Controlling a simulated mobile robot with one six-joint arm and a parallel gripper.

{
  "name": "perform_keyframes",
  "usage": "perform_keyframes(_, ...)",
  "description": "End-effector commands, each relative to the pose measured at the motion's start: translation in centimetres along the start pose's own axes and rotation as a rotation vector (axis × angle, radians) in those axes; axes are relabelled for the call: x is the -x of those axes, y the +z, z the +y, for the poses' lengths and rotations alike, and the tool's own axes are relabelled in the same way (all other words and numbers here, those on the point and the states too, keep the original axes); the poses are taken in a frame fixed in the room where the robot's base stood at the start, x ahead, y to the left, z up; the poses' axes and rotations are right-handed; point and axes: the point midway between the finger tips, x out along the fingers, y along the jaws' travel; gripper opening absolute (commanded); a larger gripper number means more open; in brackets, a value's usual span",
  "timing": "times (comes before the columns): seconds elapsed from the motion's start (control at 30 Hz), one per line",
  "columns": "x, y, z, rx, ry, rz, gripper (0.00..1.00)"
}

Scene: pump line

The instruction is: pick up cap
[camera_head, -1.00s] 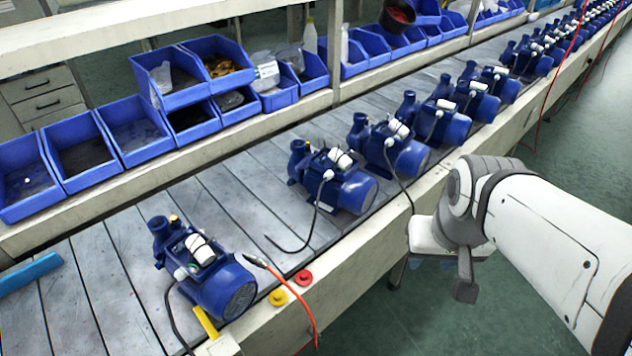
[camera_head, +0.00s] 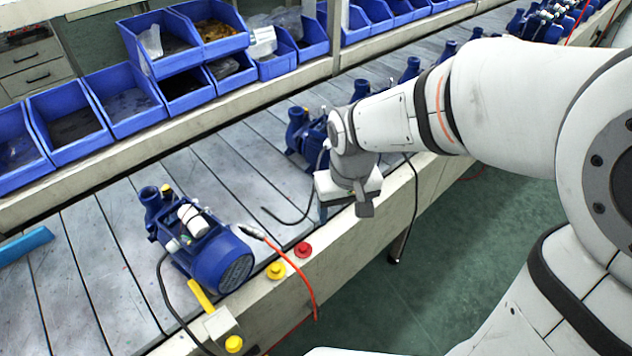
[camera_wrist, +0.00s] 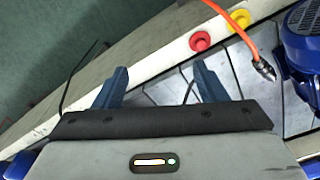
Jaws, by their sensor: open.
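No part is clearly marked as the cap. A small yellow cap (camera_head: 167,189) sits on the nearest blue pump (camera_head: 205,240), at its pipe end. A red knob (camera_head: 304,249) and a yellow knob (camera_head: 276,270) are on the line's front edge; both also show in the wrist view, red (camera_wrist: 200,41) and yellow (camera_wrist: 238,19). My gripper (camera_wrist: 158,84) is open with nothing between its two blue fingers. It is above the front edge, right of the nearest pump and the red knob. In the head view its fingers are mostly hidden.
An orange hose with a metal tip (camera_wrist: 263,68) hangs over the front edge between the nearest pump and the knobs. More pumps stand behind my arm. Blue bins (camera_head: 130,128) line the back shelf. The slatted surface (camera_head: 95,235) left of the nearest pump is largely clear.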

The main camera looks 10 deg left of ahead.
Motion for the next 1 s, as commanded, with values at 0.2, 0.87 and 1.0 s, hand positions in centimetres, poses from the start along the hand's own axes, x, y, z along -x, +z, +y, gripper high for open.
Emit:
perform_keyframes(0.2,-5.5,-2.2,-6.2,0.138,-0.003,-0.060,0.65)
perform_keyframes(0.87,-13.4,-2.3,-7.9,0.170,-0.003,-0.074,0.65)
perform_keyframes(1.0,-14.4,-2.2,-8.0,0.170,-0.003,-0.071,0.65)
